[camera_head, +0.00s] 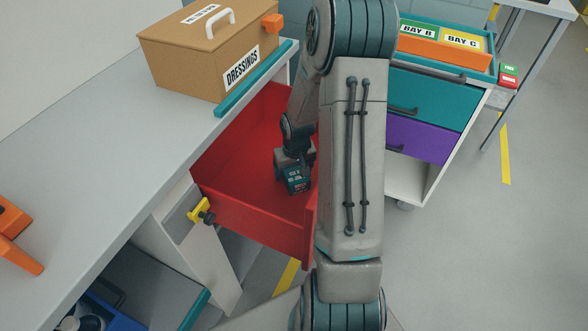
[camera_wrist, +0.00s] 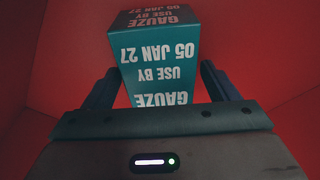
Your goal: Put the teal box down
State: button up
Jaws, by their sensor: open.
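The teal box (camera_wrist: 160,72), printed "GAUZE USE BY 05 JAN 27", sits upside down in the wrist view between the two fingers of my gripper (camera_wrist: 163,90). Gaps show between the box and the fingers, so my gripper is open around it. In the head view the teal box (camera_head: 298,185) is small, at the bottom of the open red drawer (camera_head: 250,212), just under my gripper (camera_head: 294,172). The drawer's red walls and floor surround the box in the wrist view. My arm hides the drawer's right side.
A brown "DRESSINGS" box (camera_head: 190,60) stands on the grey counter (camera_head: 110,150) above the drawer. A cart with a teal drawer (camera_head: 435,95) and a purple drawer (camera_head: 420,138) stands to the right. Open floor lies at right.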

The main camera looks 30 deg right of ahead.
aim_at(295, 172)
notch_tip(295, 172, up, 12)
jog(key=s+p, duration=0.2)
jog(key=p, duration=0.1)
jog(key=s+a+r+n, duration=0.1)
jog(key=s+a+r, duration=1.2)
jog(key=s, duration=0.3)
jog(key=shift+s+a+r, duration=0.25)
jog(key=shift+s+a, duration=0.05)
jog(key=shift+a, duration=0.1)
